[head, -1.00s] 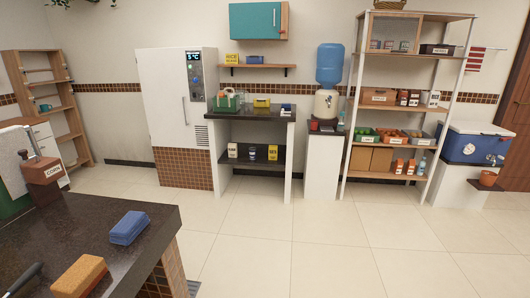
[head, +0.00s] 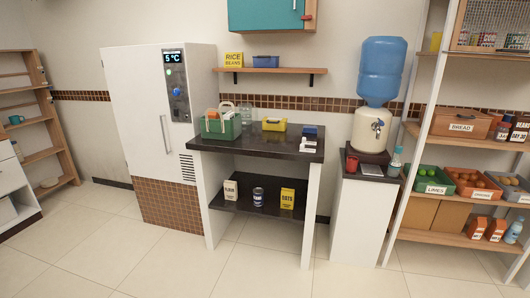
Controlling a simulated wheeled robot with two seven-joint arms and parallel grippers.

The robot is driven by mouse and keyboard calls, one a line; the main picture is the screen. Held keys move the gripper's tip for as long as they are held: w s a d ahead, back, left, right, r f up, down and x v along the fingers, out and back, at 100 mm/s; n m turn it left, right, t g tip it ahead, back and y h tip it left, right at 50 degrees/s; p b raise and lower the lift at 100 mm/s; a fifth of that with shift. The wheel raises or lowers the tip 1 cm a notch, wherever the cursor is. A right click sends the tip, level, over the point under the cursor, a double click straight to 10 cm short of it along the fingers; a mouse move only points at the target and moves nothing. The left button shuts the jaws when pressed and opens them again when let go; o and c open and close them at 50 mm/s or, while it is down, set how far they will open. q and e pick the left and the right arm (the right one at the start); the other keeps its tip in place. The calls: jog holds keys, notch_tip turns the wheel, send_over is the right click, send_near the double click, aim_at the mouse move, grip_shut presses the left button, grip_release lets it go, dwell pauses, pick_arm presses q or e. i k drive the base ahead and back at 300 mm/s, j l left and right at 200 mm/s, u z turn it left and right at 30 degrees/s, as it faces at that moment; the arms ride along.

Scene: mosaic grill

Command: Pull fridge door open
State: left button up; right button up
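The fridge (head: 138,110) is a tall white cabinet with brown mosaic tiles at its base, standing against the back wall at the left. Its door is shut. A vertical metal handle (head: 166,134) sits on the door's right part, below a dark control panel (head: 175,88) that reads 5 °C. Neither of my grippers shows in the head view, so nothing is seen touching the handle.
A dark-topped table (head: 262,145) stands right beside the fridge, with a green crate (head: 221,126) on it. A water dispenser (head: 366,132) and shelves (head: 452,141) are further right. A wooden shelf unit (head: 42,151) stands left. The tiled floor (head: 125,250) in front of the fridge is clear.

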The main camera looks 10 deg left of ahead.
aim_at(135, 75)
jog(key=i+j+u, duration=0.15)
jog(key=i+u, duration=0.2)
jog(key=i, duration=0.15)
jog(key=i+u, duration=0.35)
jog(key=i, duration=0.15)
jog(key=i+l+u, duration=0.1)
jog(key=i+u, duration=0.3)
jog(key=i, duration=0.15)
